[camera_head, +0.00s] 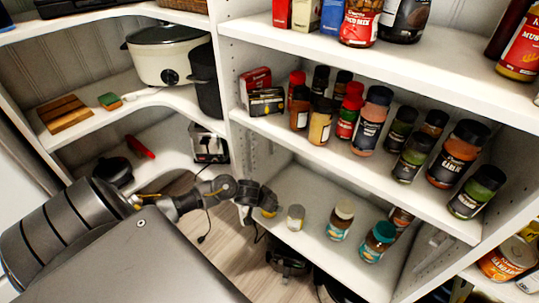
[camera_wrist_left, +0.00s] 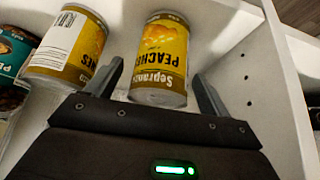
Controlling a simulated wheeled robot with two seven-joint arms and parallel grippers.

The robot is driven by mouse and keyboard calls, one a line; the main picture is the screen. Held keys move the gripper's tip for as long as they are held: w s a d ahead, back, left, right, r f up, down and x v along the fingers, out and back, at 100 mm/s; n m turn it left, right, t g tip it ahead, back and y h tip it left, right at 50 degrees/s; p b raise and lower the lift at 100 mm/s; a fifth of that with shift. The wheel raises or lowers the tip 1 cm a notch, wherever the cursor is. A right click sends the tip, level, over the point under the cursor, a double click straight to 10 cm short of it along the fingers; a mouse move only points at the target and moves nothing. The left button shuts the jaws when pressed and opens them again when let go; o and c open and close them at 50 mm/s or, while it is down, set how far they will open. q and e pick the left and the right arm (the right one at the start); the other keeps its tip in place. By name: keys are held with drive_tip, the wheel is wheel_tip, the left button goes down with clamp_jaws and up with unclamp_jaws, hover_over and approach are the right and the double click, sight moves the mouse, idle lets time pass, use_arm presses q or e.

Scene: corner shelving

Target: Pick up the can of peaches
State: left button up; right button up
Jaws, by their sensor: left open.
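In the left wrist view a yellow can labelled peaches (camera_wrist_left: 160,55) stands between the two fingers of my left gripper (camera_wrist_left: 165,85). The fingers are open, one on each side of the can's lower part, with a gap visible on the right. A second yellow peach can (camera_wrist_left: 70,45) stands just left of the left finger, its barcode side showing. In the head view my left gripper (camera_head: 262,200) is over the lower shelf and hides most of the nearer can. The other can (camera_head: 295,217) shows to its right. My right gripper is not in view.
Jars with teal labels (camera_head: 378,242) stand right of the cans on the lower shelf (camera_head: 325,255). The shelf's side panel (camera_wrist_left: 285,80) rises close on the right in the wrist view. Spice bottles (camera_head: 372,120) crowd the shelf above.

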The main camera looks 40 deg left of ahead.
use_arm(q)
drive_tip(key=shift+w+f, duration=0.2)
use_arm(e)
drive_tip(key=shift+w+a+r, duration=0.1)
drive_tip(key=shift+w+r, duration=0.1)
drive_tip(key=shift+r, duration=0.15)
use_arm(q)
drive_tip(key=c, duration=1.4)
drive_tip(key=shift+r, duration=0.1)
